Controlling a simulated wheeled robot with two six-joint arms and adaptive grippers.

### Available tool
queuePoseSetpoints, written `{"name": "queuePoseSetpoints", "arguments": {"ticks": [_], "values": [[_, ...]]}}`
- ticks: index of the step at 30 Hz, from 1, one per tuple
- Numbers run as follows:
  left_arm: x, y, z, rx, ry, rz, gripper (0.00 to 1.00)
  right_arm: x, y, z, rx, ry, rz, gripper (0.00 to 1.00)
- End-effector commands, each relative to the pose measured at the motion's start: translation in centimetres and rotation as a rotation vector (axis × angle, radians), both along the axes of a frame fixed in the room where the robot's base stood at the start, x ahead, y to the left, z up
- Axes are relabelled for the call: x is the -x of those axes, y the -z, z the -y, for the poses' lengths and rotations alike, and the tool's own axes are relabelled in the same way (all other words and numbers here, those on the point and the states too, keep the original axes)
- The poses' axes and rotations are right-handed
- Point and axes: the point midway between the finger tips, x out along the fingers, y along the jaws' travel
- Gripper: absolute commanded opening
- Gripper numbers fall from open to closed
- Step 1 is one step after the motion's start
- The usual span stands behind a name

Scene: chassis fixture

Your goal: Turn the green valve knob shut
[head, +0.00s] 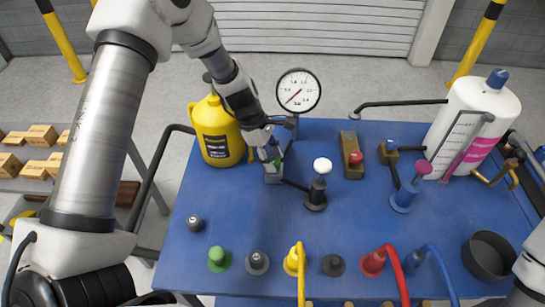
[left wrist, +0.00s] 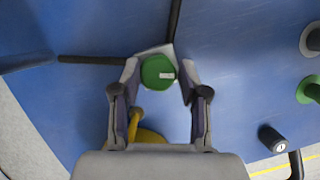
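The green valve knob (left wrist: 157,72) is round with a short white mark on its right half, seen from above in the left wrist view. It sits on a small grey valve body (head: 273,178) at the back of the blue table, where my gripper mostly hides the knob in the head view. My left gripper (head: 271,156) points down over it. In the left wrist view its two fingers (left wrist: 158,76) stand apart on either side of the knob, with narrow gaps showing. My right gripper is out of view.
A pressure gauge (head: 298,90) stands behind the valve, and a yellow jug (head: 217,131) is close on its left. A white-topped black knob (head: 318,184) stands just right. Several caps and hose fittings line the front of the blue table (head: 255,221).

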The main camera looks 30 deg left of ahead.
Motion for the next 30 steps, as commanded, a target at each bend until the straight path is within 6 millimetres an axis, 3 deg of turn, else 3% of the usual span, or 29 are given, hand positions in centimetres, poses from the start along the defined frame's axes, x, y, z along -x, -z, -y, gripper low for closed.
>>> {"name": "queuePoseSetpoints", "arguments": {"ticks": [1, 2, 17, 30], "values": [[0.1, 0.0, 0.0, 0.001, 0.001, -0.002, 0.14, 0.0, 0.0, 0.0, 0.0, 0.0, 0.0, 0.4], [0.1, 0.0, 0.0, 0.001, 0.001, -0.003, 0.04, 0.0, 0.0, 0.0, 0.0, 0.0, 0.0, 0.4], [0.2, 0.2, 0.0, 0.001, 0.021, -0.006, 0.04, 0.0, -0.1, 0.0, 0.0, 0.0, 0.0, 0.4], [0.1, 0.2, 0.0, 0.0, 0.269, -0.009, 0.04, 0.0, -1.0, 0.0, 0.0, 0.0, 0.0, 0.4]]}}
